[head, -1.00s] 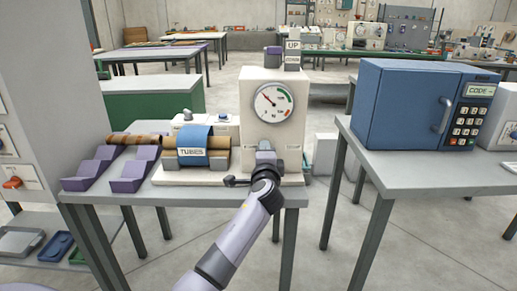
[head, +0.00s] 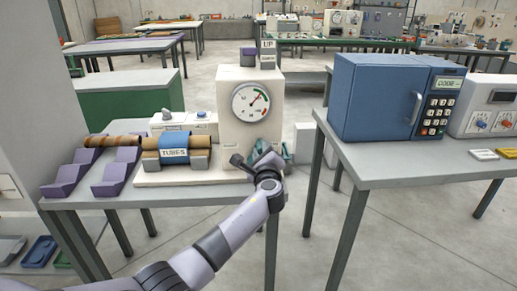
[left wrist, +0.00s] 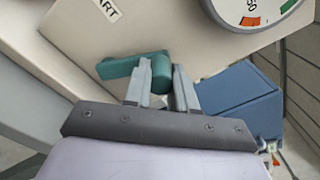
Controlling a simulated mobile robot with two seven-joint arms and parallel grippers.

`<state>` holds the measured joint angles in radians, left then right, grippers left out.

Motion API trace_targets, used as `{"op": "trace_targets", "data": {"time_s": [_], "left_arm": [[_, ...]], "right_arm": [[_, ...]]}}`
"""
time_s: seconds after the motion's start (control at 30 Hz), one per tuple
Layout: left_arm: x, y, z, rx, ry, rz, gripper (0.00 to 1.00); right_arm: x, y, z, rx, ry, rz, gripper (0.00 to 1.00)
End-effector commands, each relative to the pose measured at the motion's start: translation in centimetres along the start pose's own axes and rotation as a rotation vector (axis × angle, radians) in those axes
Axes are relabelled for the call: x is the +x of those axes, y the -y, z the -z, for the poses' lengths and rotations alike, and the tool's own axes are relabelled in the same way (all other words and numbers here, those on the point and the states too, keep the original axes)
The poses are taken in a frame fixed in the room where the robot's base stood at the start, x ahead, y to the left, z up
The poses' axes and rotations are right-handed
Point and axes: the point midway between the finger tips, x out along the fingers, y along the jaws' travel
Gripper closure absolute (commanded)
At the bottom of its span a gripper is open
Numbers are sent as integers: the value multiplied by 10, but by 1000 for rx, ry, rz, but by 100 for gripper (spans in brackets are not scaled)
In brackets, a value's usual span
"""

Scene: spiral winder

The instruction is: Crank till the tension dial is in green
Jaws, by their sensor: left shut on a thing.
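The winder (head: 233,130) is a cream machine with a round tension dial (head: 258,101) on its upper front. The dial's needle points up and to the right, at or close to the green band; the exact spot is too small to tell. The crank shows in the left wrist view as a teal arm (left wrist: 117,67) with a round teal handle (left wrist: 161,74). My left gripper (left wrist: 163,88) is shut on the handle, with a finger on each side of it. In the head view my left wrist partly hides the crank (head: 257,152). My right gripper is not in view.
Purple holders (head: 115,178) stand at the table's left. A second table (head: 400,168) with a blue cabinet (head: 380,98) stands to the right, across a floor gap.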

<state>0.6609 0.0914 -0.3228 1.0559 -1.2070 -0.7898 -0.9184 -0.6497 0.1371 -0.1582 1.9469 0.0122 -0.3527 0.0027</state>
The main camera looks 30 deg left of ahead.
Motion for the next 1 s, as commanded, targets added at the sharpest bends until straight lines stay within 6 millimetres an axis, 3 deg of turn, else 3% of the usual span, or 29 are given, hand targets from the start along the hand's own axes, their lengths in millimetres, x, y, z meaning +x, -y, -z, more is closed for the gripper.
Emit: {"op": "trace_targets", "data": {"time_s": [0.63,0.67,0.7,0.73,1.0], "left_arm": [[-3,0,10,47,-15,0,100],[-3,0,10,47,-15,0,68],[-3,0,10,46,-15,-1,55],[-3,0,10,46,-14,-1,49],[-1,0,6,49,-7,0,49]], "right_arm": [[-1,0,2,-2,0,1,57],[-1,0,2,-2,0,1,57],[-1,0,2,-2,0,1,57],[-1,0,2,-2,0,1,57],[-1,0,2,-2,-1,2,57]]}}
